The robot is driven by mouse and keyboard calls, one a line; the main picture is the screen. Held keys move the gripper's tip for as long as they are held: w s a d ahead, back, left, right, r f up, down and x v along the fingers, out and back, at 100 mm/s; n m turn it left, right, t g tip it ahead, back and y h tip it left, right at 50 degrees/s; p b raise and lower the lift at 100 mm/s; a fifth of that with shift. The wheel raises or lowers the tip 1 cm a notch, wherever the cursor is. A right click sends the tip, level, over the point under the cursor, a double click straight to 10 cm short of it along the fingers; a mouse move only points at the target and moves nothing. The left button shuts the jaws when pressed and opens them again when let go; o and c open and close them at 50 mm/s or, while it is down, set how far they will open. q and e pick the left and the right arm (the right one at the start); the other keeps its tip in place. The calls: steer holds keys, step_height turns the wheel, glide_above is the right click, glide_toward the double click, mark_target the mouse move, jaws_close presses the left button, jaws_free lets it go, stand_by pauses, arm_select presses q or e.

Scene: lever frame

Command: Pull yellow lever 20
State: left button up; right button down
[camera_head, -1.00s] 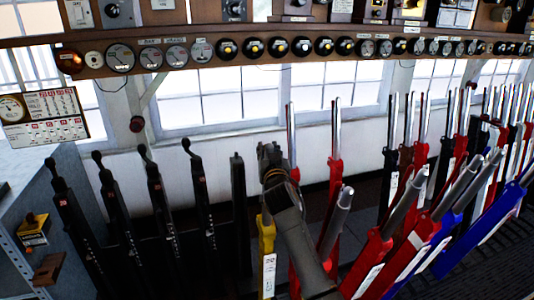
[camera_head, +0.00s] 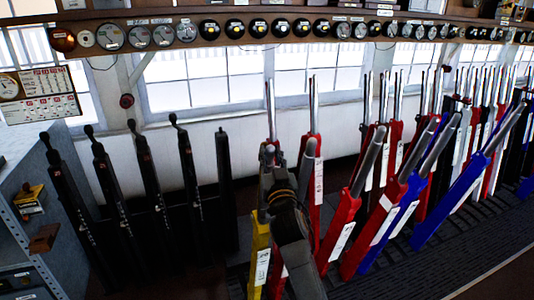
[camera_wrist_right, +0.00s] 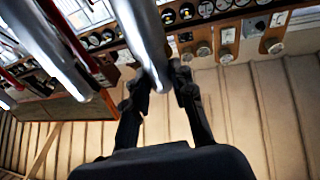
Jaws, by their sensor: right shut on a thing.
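The yellow lever (camera_head: 260,262) stands in the lever row, just right of the black levers in the head view. Its number cannot be read; a white label is on its front. My right gripper (camera_head: 268,158) is at the upper part of this lever, and my wrist hides much of its handle. In the right wrist view, the right gripper (camera_wrist_right: 158,80) has its two dark fingers on either side of a silver handle (camera_wrist_right: 143,38) and is shut on it. My left gripper is not in view.
Red levers (camera_head: 315,185) stand close behind and right of my right gripper; one red lever (camera_head: 345,215) leans forward. A blue lever (camera_head: 460,205) leans out farther right. Black levers (camera_head: 150,180) stand on the left. A shelf with round instruments (camera_head: 235,30) runs above.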

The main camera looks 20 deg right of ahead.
steer(key=shift+s+d+f, duration=0.1)
steer(key=shift+s+f, duration=0.15)
steer(key=shift+f, duration=0.25)
steer(key=c, duration=1.4)
jaws_free()
steer(key=shift+o, duration=1.4)
steer(key=shift+s+d+r, duration=0.1)
steer(key=shift+s+r, duration=0.1)
steer(key=shift+s, duration=0.05)
steer(key=shift+s+r, duration=0.2)
steer(key=shift+s, duration=0.05)
steer(key=shift+s+f, duration=0.2)
steer(key=v, duration=1.1)
steer(key=shift+s, duration=0.35)
steer(key=shift+d+r, duration=0.1)
